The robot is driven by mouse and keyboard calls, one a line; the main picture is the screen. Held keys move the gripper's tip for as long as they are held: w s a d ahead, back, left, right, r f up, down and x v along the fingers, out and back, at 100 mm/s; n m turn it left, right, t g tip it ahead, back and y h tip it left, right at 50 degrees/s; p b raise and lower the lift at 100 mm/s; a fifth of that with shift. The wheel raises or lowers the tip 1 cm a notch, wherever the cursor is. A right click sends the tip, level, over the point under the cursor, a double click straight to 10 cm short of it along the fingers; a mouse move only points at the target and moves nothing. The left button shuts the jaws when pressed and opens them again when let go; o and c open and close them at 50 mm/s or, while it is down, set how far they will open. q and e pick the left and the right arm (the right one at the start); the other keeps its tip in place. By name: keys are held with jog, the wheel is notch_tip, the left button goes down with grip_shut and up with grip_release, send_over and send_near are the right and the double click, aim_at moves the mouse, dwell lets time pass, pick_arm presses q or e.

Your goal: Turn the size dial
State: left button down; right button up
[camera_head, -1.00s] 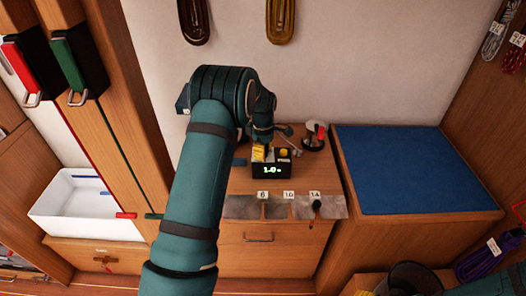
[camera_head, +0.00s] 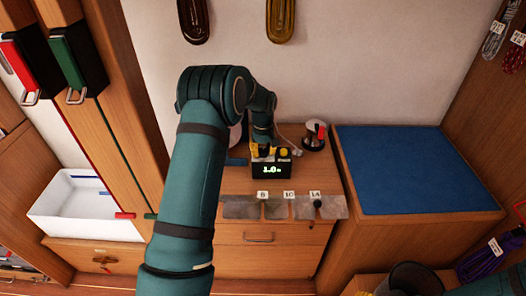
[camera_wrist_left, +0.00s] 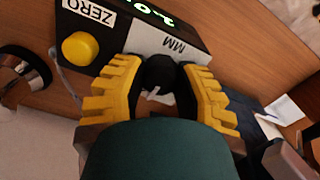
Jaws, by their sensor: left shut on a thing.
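A small black box (camera_head: 255,172) with a lit green readout stands on the wooden cabinet, reading about 1.0. In the left wrist view the box (camera_wrist_left: 120,38) shows a yellow button (camera_wrist_left: 80,48) by a ZERO label and a white MM label. The size dial (camera_wrist_left: 158,74), a dark round knob with a small pale mark, sits beside the MM label. My left gripper (camera_wrist_left: 160,82) is shut on it, one yellow finger on each side. In the head view my left gripper (camera_head: 262,150) is behind the box and the dial is hidden. My right gripper's fingers do not show.
Grey plates (camera_head: 240,208) with number labels lie along the cabinet's front edge. A spool-like item with a red part (camera_head: 315,136) stands right of the box. A blue mat (camera_head: 415,170) covers the right cabinet. A white tray (camera_head: 80,220) is at left.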

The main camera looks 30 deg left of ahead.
aim_at(263, 150)
pick_arm(q)
jog(key=m, duration=0.4)
jog(key=shift+m, duration=0.3)
jog(key=m, duration=0.4)
jog(key=shift+m, duration=0.3)
jog(key=c, duration=0.6)
grip_release()
notch_tip(263, 150, up, 12)
